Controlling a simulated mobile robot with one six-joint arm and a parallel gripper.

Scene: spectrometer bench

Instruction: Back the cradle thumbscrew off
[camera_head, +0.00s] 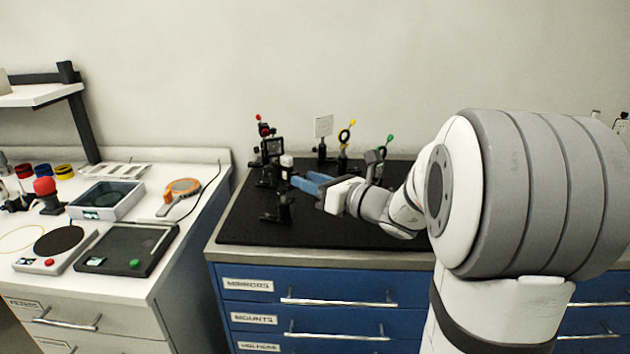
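My gripper (300,179), with blue fingers, reaches left over the black breadboard (345,232). Its fingertips are close to a dark post mount (283,205) with a small white block (287,161) near its top. I cannot tell whether they touch it or whether the fingers are apart. The cradle and its thumbscrew are too small to make out for sure. A black mount with a red knob (264,131) stands behind, to the left of the fingers.
My arm covers the board's right side. The board's front left is clear. A white bench (205,158) with instruments stands at left.

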